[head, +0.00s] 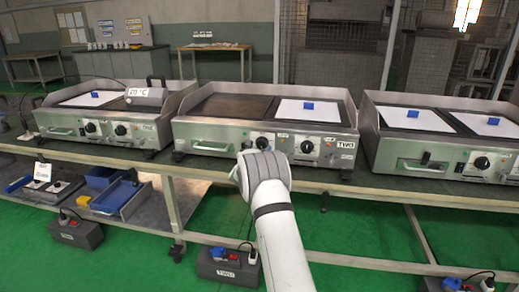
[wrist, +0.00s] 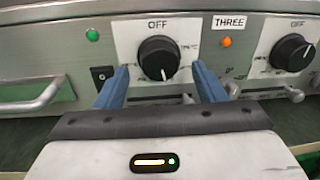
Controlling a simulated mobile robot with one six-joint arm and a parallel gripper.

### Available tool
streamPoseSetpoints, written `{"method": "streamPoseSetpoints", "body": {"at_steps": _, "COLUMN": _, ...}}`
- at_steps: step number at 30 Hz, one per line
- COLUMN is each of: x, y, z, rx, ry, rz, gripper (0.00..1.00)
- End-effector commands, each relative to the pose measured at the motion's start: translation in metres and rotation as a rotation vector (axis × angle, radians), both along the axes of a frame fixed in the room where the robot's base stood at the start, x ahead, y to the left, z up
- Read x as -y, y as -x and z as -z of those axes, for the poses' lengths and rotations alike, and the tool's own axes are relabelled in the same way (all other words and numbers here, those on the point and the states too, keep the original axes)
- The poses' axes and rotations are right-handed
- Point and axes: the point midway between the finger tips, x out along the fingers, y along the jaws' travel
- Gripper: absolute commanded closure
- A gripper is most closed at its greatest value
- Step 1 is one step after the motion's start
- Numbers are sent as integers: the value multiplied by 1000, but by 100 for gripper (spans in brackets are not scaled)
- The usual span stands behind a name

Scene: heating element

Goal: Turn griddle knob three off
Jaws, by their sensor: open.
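The black knob (wrist: 158,58) is in the middle of the wrist view, on a white plate marked OFF at the top. Its white pointer line points down, away from OFF. A THREE label (wrist: 228,21) is to its right, beside an orange lamp (wrist: 226,42). My gripper (wrist: 160,68) is open, with one blue finger on each side of the knob's lower part; contact cannot be told. In the head view my gripper (head: 259,165) is at the front of the middle griddle (head: 225,131), its fingers hidden, partly covering the left knob's area.
A second knob (wrist: 292,52) is to the right, with a bar handle (wrist: 262,92) below the panel. A black switch (wrist: 102,73), a green lamp (wrist: 92,34) and another handle (wrist: 40,97) are left. Other griddles stand on the left (head: 75,132) and right (head: 440,157).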

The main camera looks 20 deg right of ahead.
Motion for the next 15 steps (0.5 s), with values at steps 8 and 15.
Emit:
{"method": "streamPoseSetpoints", "body": {"at_steps": 8, "x": 12, "y": -17, "z": 1, "rx": -2, "ry": 1, "rz": -2, "gripper": 37}}
{"method": "streamPoseSetpoints", "body": {"at_steps": 15, "x": 13, "y": -18, "z": 0, "rx": -2, "ry": 1, "rz": -3, "gripper": 37}}
